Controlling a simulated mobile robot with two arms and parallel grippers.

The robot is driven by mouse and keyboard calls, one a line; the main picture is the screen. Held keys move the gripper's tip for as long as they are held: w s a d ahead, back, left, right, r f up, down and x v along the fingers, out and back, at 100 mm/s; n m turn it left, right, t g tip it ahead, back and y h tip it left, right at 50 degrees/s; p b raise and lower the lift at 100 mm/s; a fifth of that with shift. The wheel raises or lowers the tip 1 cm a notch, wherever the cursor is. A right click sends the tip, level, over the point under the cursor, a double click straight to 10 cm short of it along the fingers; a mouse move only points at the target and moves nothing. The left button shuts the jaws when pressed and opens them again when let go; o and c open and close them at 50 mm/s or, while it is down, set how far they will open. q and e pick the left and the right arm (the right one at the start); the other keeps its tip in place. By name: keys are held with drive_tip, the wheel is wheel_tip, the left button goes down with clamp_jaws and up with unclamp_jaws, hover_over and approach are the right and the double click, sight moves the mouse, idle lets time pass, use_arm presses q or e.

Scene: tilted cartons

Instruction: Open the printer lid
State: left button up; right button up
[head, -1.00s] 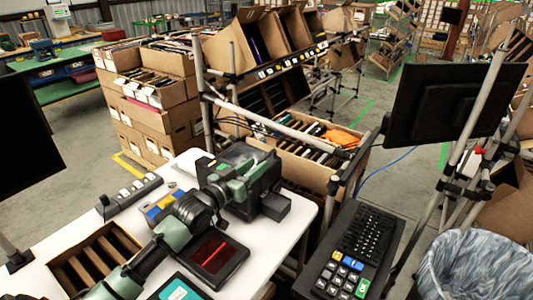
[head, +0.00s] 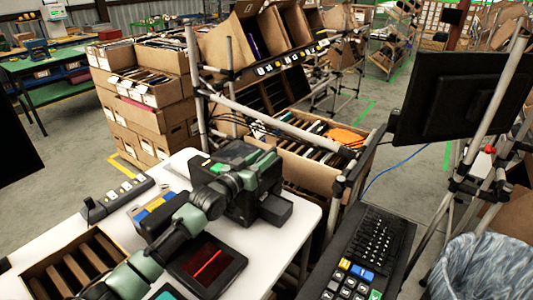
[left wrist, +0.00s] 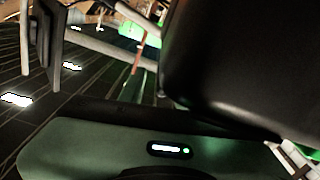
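The printer (head: 268,190) is a dark box at the back right of the white table (head: 292,235) in the head view. My left arm reaches in from the lower left, and its green and black gripper (head: 240,176) is against or just in front of the printer's left front side. The arm hides part of the printer, and I cannot make out whether its lid is raised. The fingertips do not show clearly. In the left wrist view a large dark smooth shape fills the upper right; I cannot tell what it is. My right gripper is not in view.
A scanner with a red line (head: 207,265), a partitioned carton tray (head: 85,262) and a button strip (head: 118,197) are on the table. A keypad console (head: 365,255) and a monitor (head: 455,97) stand at the right. Racks of tilted cartons (head: 265,45) rise behind.

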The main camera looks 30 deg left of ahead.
use_arm(q)
drive_tip(key=shift+w+f, duration=0.1)
drive_tip(key=shift+w, duration=1.1)
drive_tip(key=shift+d, duration=0.1)
clamp_jaws()
idle(0.5)
